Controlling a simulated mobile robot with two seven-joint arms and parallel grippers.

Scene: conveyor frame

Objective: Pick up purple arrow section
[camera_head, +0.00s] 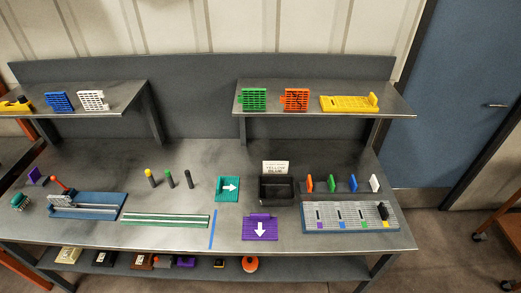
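The purple arrow section (260,228) is a flat purple plate with a white arrow pointing toward the table's front edge. It lies on the metal workbench (180,236) near the front, right of centre. A small raised lip shows along its back edge. Nothing covers it. Neither of my grippers is in view.
A teal arrow plate (228,189) and a black bin (276,190) stand just behind it. A grey slotted board (350,218) is to its right. A blue strip (213,229) and a green rail (166,220) are to its left. Two shelves overhang the back.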

